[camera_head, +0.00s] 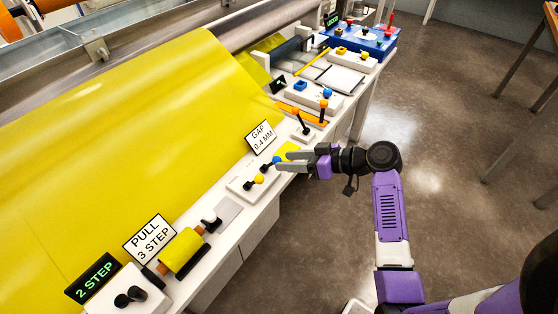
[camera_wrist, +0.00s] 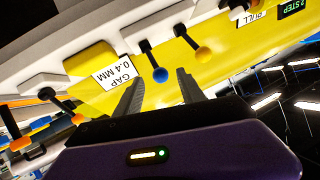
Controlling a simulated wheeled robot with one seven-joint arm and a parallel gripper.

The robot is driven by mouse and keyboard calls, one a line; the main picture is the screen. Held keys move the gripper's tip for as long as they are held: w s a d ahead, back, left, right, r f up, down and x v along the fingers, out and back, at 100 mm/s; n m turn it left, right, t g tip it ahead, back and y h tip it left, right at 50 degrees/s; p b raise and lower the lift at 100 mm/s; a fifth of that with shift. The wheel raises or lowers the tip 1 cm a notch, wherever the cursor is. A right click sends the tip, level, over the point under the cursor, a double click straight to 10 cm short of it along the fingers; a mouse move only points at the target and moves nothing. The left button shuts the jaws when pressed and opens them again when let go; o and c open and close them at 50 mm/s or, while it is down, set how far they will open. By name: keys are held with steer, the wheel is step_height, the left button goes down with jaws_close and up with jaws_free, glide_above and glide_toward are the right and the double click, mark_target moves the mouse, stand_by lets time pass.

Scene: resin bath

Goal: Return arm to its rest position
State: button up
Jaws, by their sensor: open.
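My gripper (camera_head: 278,161) is at the end of my purple and black arm, over the front edge of the white bench by the gap control. Its fingers are apart and nothing shows between them in its grasp. In the wrist view, my gripper (camera_wrist: 158,82) points toward a lever with a blue knob (camera_wrist: 160,75), which appears between the fingertips. A lever with a yellow knob (camera_wrist: 203,53) is to its right. In the head view, the yellow knob (camera_head: 259,179) is just left of the fingertips. Whether a finger touches the blue knob, I cannot tell.
A "GAP 0.4 MM" sign (camera_head: 261,138) stands behind the levers. More levers, including one with an orange knob (camera_head: 295,111), stand farther along the bench. A yellow roller (camera_head: 182,250) and "PULL 3 STEP" sign (camera_head: 149,238) are nearer. The floor (camera_head: 440,150) to the right is clear.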

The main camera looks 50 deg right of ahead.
steer(key=shift+s+r, duration=0.15)
steer(key=shift+s, duration=0.2)
stand_by(0.3)
steer(key=s+a+f+m+g+h, duration=0.25)
steer(key=s+a+f+h, duration=0.25)
steer(key=s+a+f, duration=0.6)
steer(key=s+a+r+n+t, duration=0.1)
steer(key=s+a+r+t, duration=0.1)
steer(key=s+a+r, duration=0.5)
steer(key=s+a+r+n+t+y, duration=0.1)
steer(key=s+a+r+t, duration=0.1)
steer(key=s+a+r, duration=0.4)
step_height(320, 180, up, 4)
steer(key=shift+s+a+r+y, duration=0.2)
steer(key=shift+s+a+y, duration=0.1)
steer(key=shift+s+a, duration=0.05)
